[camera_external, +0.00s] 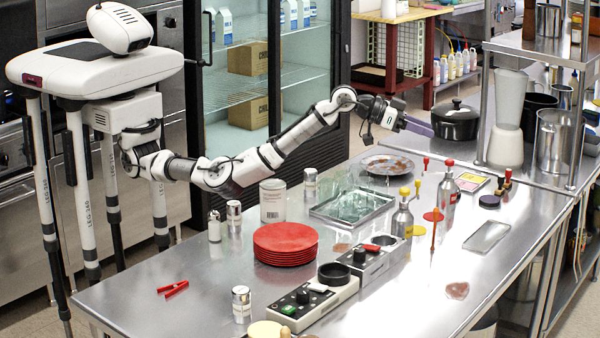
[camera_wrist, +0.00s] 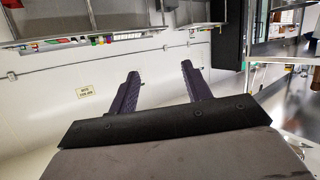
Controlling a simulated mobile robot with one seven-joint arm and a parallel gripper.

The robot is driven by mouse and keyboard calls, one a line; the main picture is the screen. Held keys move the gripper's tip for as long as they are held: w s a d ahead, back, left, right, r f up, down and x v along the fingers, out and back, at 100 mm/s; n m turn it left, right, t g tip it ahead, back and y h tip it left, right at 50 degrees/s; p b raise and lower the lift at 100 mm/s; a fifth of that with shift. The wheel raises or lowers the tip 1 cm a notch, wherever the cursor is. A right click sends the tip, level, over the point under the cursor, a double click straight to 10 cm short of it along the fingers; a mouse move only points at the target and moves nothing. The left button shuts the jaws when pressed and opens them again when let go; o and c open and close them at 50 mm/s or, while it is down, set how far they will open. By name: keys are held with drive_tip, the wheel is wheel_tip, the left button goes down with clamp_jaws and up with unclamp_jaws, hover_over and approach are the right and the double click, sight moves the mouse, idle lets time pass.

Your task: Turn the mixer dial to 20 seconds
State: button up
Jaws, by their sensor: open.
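Two low grey control boxes sit on the steel table in the external view. The nearer box (camera_external: 318,303) has a black dial (camera_external: 304,296), a green switch and a black round cup. The farther box (camera_external: 378,266) has a smaller black dial (camera_external: 359,256) and a red switch. I cannot tell which is the mixer, and the dial marks are too small to read. My gripper (camera_external: 418,128) is raised over the table's far side, well away from both boxes, beside the black lidded pot. In the wrist view my gripper (camera_wrist: 158,72) is open, its two purple fingers apart and empty.
The black pot (camera_external: 455,122) and a blender (camera_external: 508,118) stand at the back right. The table's front left is mostly clear.

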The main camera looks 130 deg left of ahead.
drive_tip(key=w+d+f+m+g+h+p, duration=0.1)
drive_tip(key=d+f+h, duration=0.1)
drive_tip(key=d, duration=0.9)
drive_tip(key=w+d+f+m+g+h+p, duration=0.1)
drive_tip(key=d+m+h, duration=0.1)
drive_tip(key=d, duration=0.8)
drive_tip(key=n+g+h, duration=0.2)
drive_tip(key=g, duration=0.4)
approach(303, 290)
drive_tip(key=p+x, duration=0.3)
drive_tip(key=x, duration=0.5)
drive_tip(key=shift+w+f, duration=0.1)
drive_tip(key=shift+f, duration=0.25)
drive_tip(key=c, duration=0.9)
drive_tip(key=shift+c, duration=0.5)
